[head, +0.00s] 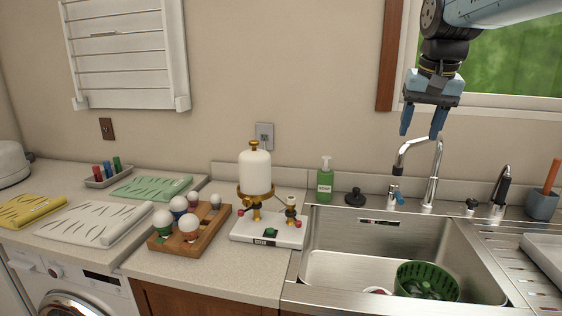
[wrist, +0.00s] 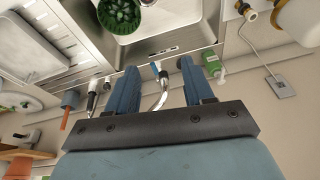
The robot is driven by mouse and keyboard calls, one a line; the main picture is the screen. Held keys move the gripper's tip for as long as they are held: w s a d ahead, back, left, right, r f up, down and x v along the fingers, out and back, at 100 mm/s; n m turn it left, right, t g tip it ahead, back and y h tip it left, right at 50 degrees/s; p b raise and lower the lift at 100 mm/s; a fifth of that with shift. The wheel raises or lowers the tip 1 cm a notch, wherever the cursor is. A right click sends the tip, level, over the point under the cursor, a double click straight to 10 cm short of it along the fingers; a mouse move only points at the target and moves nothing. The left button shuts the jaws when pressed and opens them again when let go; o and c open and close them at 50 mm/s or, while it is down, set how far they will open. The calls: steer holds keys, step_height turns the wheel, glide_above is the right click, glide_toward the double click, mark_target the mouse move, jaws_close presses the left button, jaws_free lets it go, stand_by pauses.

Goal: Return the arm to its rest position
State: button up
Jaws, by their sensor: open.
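My gripper (head: 423,122) hangs from my raised arm at the upper right of the head view, in front of the window frame and above the sink faucet. Its two blue fingers point down and stand apart with nothing between them. In the wrist view my gripper (wrist: 155,85) also shows open and empty, with the faucet (wrist: 161,92) seen behind the gap between the fingers. The chrome faucet (head: 433,175) rises below the fingers in the head view; I cannot tell the exact gap between them.
The steel sink (head: 370,240) holds a green colander (head: 428,282). A white bottle dispenser (head: 255,172), a green soap bottle (head: 325,181) and a wooden egg tray (head: 215,222) stand on the counter. A grey cup (head: 542,205) is at the far right. The air left of my gripper is clear.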

steer(key=s+a+f+n+t, duration=0.2)
steer(key=s+a+f+n, duration=0.1)
steer(key=s+f, duration=0.9)
steer(key=shift+s+a+f+n, duration=0.35)
steer(key=shift+s+a, duration=0.5)
steer(key=shift+s, duration=0.15)
stand_by(1.0)
